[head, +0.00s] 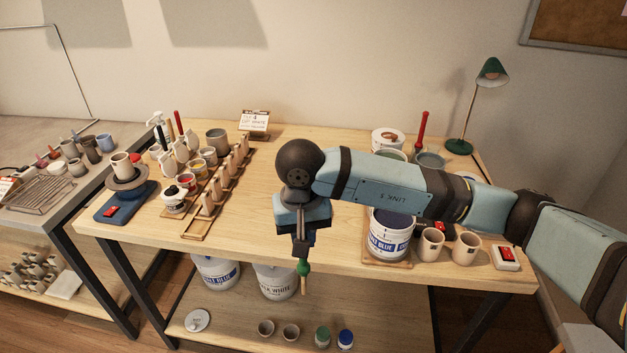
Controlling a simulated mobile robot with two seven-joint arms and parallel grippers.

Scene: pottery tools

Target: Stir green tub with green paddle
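My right arm reaches in from the right across the table, and its gripper (303,257) points down near the table's front edge. A green knob on a pale wooden stick, apparently the green paddle (303,269), is at its fingertips; the fingers look shut on it. The stick points down, apart from any tub. My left gripper is not in view.
A blue-labelled bucket (391,242), two cups (431,245) and a red switch box (506,257) stand front right. A red-handled tool (421,131) and a green lamp (490,72) are behind. The middle table is clear.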

